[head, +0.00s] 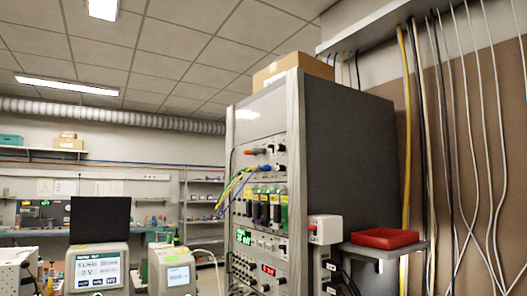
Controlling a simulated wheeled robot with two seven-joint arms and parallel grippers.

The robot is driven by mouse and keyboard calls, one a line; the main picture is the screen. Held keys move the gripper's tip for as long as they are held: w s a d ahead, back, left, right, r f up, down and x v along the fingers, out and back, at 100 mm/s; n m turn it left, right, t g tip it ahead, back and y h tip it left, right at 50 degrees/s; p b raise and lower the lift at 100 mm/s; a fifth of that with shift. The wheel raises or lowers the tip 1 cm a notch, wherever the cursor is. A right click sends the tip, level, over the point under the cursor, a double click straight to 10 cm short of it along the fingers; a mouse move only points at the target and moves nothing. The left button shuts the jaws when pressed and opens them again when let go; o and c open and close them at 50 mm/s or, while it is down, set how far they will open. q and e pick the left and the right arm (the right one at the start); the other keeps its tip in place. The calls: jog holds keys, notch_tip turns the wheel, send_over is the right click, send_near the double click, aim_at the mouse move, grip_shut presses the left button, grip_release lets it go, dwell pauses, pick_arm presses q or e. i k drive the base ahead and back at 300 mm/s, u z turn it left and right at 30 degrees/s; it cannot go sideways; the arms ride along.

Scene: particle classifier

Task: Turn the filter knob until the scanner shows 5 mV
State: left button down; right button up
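A tall grey instrument rack (345,150) stands right of centre, its narrow front face turned to the left. A green readout (243,237) glows low on that front; its lower line seems to end in "mV", but the number is too small to read surely. A red readout (268,269) sits below and right of it. Several small dark knobs show on the front panels, such as one knob (281,148) near the top. I cannot tell which is the filter knob or which display is the scanner. Neither of my grippers is in the head view.
Two benchtop instruments with screens, a larger one (98,270) and a smaller one (172,271), stand at the lower left. A red tray (384,238) sits on a grey shelf at the rack's right. Colored cables (234,188) loop out from the rack's front. Wall cables hang at right.

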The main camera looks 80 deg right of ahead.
aim_at(279, 147)
jog(key=k, duration=0.85)
jog(key=z, duration=0.75)
